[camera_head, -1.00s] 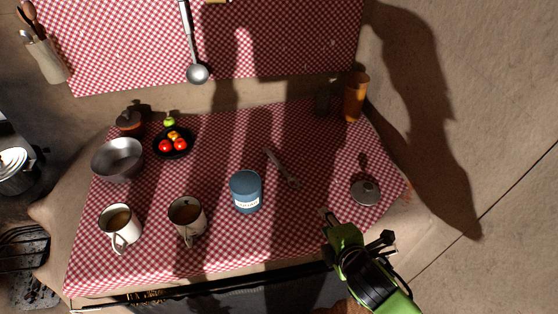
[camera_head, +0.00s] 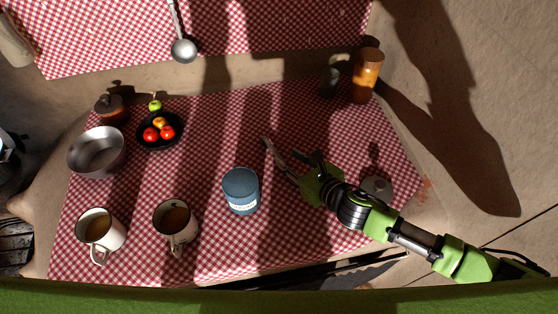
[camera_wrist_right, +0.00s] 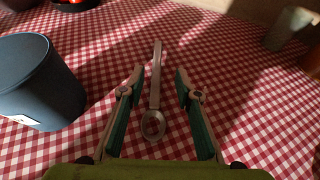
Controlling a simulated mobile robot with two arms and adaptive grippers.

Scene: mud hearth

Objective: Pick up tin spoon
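The tin spoon (camera_wrist_right: 156,85) lies on the red checked cloth, its handle pointing away and its bowl end near my right wrist. My right gripper (camera_wrist_right: 159,72) is open, with one finger on each side of the spoon; I see no contact. In the head view the right gripper (camera_head: 298,162) is low over the cloth, right of the blue canister, and hides much of the spoon (camera_head: 267,146). My left gripper is not in view.
A blue canister (camera_head: 241,190) stands close left of the right gripper. Two mugs (camera_head: 174,226) and a dark fruit plate (camera_head: 175,143) are further left. A lidded round object (camera_head: 377,186) sits beside my right arm.

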